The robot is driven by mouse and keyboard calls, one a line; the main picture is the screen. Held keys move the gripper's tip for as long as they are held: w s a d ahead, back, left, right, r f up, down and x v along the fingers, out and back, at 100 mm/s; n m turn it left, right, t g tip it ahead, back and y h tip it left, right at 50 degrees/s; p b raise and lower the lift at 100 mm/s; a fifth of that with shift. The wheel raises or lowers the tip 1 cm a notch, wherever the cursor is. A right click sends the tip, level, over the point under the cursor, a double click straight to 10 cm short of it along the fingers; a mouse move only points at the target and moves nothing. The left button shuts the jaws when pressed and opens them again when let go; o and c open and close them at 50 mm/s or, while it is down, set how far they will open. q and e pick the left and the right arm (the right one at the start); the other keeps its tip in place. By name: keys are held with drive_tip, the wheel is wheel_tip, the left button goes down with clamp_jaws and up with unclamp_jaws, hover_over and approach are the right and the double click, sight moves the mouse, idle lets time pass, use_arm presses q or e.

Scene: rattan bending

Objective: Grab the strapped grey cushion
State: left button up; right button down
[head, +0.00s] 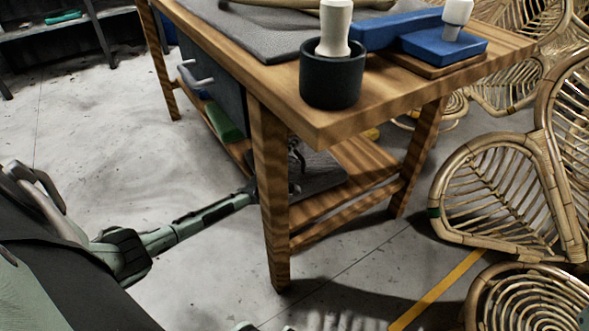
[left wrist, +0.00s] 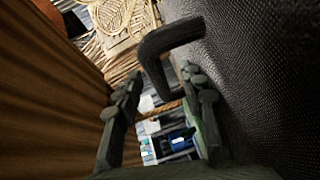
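A grey cushion (head: 322,176) lies on the lower shelf of the wooden table, partly hidden by the front table leg and my gripper. In the left wrist view its dark woven surface (left wrist: 265,70) fills the right side. A dark curved strap (left wrist: 172,38) stands out from it, in line with the gap between my fingers. My left gripper (head: 297,168) is at the cushion, partly behind the table leg. In the left wrist view the left gripper (left wrist: 160,78) is open, its fingers apart. I cannot tell whether the fingers touch the strap. My right gripper is not in view.
The table's front leg (head: 270,185) stands close to my left arm. The tabletop holds a black cup (head: 332,78) with a white-handled tool and a blue block (head: 443,48). Rattan chairs (head: 495,190) crowd the right. The floor at left is clear.

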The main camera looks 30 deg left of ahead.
use_arm(q)
drive_tip(key=shift+w+a, duration=0.1)
drive_tip(key=shift+w, duration=0.35)
clamp_jaws()
